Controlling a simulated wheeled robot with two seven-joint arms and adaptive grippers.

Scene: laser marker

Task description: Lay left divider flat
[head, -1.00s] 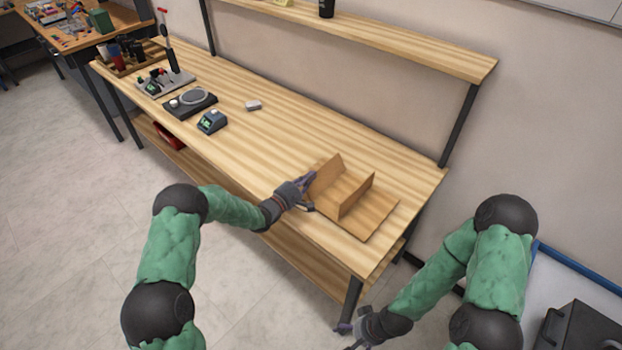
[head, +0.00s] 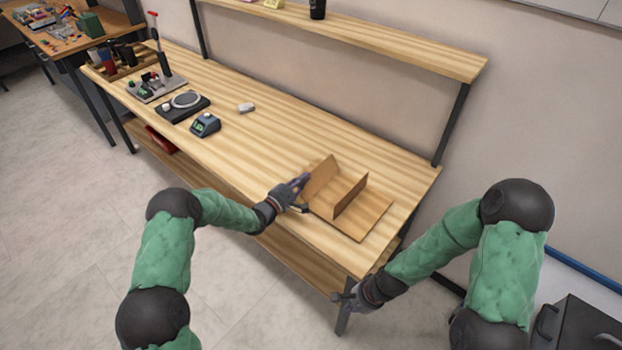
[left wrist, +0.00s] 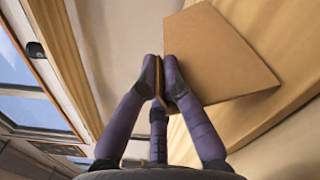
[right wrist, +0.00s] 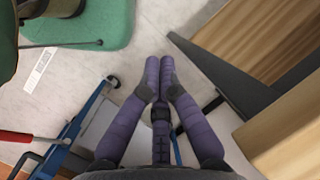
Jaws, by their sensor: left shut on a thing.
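A brown board base (head: 370,215) lies near the right end of the workbench and carries two upright panels. The left divider (head: 320,178) stands tilted, and the right divider (head: 350,196) stands to its right. My left gripper (head: 301,181) is at the left divider's left edge. In the left wrist view my left gripper (left wrist: 161,82) is shut on the edge of the left divider (left wrist: 215,55), whose broad face extends to the right. My right gripper (head: 340,297) is at the bench's front right corner leg, below the top; its fingertips (right wrist: 158,75) are together and empty.
The wooden workbench (head: 250,140) is clear in the middle. A shelf (head: 390,45) runs above the back edge.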

